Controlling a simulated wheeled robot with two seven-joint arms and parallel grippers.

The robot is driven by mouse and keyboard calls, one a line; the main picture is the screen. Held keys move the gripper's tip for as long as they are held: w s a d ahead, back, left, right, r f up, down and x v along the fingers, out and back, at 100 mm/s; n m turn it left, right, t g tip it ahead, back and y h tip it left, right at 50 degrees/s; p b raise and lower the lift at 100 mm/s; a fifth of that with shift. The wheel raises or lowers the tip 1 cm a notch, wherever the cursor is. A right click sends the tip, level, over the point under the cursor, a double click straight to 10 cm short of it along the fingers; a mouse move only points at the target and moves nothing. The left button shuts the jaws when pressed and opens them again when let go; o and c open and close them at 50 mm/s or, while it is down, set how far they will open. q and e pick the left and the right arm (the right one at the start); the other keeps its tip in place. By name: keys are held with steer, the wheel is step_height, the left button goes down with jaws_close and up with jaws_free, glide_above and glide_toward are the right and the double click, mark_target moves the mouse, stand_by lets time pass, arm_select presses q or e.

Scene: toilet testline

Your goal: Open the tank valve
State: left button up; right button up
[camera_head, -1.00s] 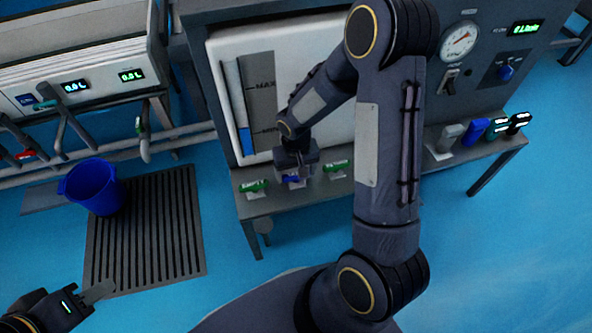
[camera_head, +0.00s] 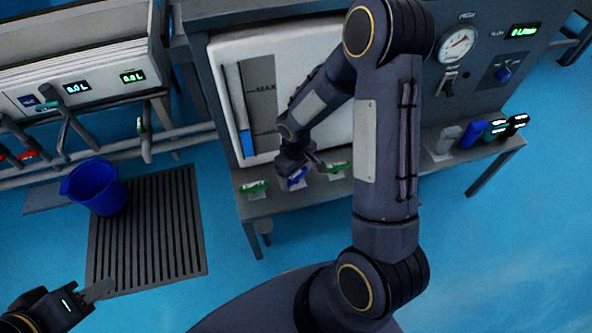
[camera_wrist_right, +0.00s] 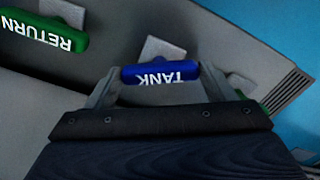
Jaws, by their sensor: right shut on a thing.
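The blue tank valve handle (camera_head: 297,179), with white TANK lettering in the right wrist view (camera_wrist_right: 160,72), sits on the bench shelf between two green handles. My right gripper (camera_head: 298,170) is shut on it; in the right wrist view the right gripper's fingers (camera_wrist_right: 160,80) press on both ends of the handle. The handle is turned at an angle to the shelf edge and is partly hidden by the gripper in the head view. My left gripper (camera_head: 100,290) is at the lower left, away from the valves; its jaw state is unclear.
A green RETURN handle (camera_wrist_right: 40,30) and another green handle (camera_wrist_right: 244,90) flank the tank valve. A white tank with a level gauge (camera_head: 244,110) stands behind.

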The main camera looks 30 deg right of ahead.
mark_target(296, 175)
steer(key=shift+n, duration=1.1)
steer(key=o, duration=1)
steer(key=shift+r+p, duration=0.1)
steer(key=shift+p, duration=0.2)
step_height(296, 175, up, 6)
steer(key=p, duration=0.2)
steer(key=shift+r+p, duration=0.2)
steer(key=shift+p, duration=0.1)
steer(key=shift+r, duration=0.6)
steer(key=shift+r, duration=0.1)
